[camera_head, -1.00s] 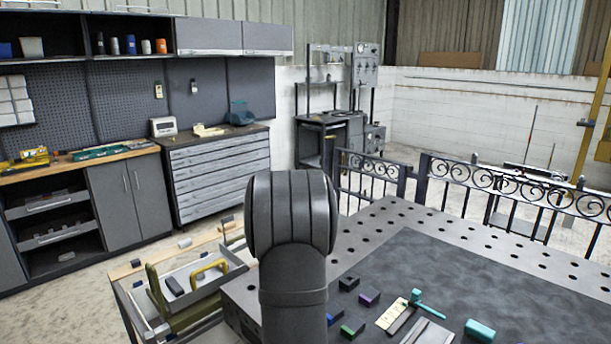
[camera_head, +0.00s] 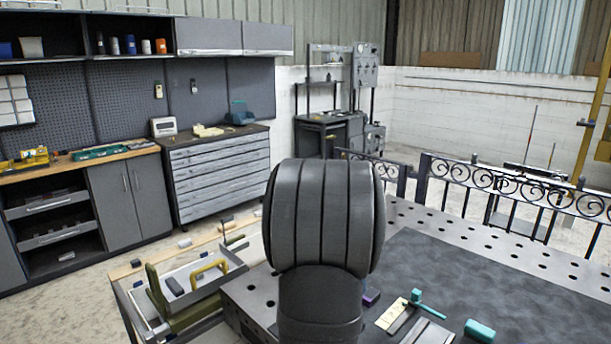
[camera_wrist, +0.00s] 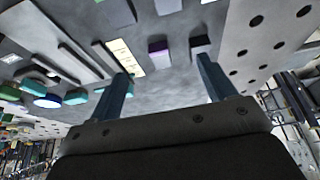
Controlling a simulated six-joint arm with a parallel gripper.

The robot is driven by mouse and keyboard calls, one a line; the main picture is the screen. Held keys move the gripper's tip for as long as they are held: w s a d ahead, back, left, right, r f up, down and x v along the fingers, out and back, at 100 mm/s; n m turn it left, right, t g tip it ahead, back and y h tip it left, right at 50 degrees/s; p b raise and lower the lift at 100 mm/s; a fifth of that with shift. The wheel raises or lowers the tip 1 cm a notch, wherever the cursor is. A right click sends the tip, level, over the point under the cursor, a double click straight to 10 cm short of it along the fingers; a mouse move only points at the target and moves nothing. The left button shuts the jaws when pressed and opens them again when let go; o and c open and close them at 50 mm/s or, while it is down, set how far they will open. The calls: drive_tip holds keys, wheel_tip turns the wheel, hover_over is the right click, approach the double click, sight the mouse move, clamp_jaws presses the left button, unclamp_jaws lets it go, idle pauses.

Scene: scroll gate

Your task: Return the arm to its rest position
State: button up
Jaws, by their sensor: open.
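My arm rises in the middle of the head view, its dark rounded link covering part of the worktable; the gripper itself is hidden there. In the wrist view my gripper (camera_wrist: 170,85) shows two blue-grey fingers set wide apart, open, with nothing between them but bare table surface. The perforated metal worktable (camera_head: 560,262) with its dark mat (camera_head: 470,270) stands at the lower right. A purple block (camera_head: 371,297) shows beside my arm, and it also shows in the wrist view (camera_wrist: 158,52) beyond the fingers.
On the mat lie a cream plate (camera_head: 393,315), a teal hammer-like tool (camera_head: 418,298) and a teal block (camera_head: 479,331). A tray with a yellow handle (camera_head: 209,268) stands left of the table. A scrolled iron railing (camera_head: 510,190) runs behind. The mat's right part is clear.

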drive_tip(key=s+d+m+g, duration=0.3)
drive_tip(key=s+d+m, duration=0.5)
drive_tip(key=d, duration=0.3)
drive_tip(key=s+d+f+m+g, duration=0.1)
drive_tip(key=s+d+m+g, duration=0.2)
drive_tip(key=s+d+m, duration=0.5)
drive_tip(key=shift+s+d+m, duration=0.3)
drive_tip(key=shift+d+m, duration=0.7)
drive_tip(key=shift+d, duration=0.95)
drive_tip(key=shift+f, duration=0.1)
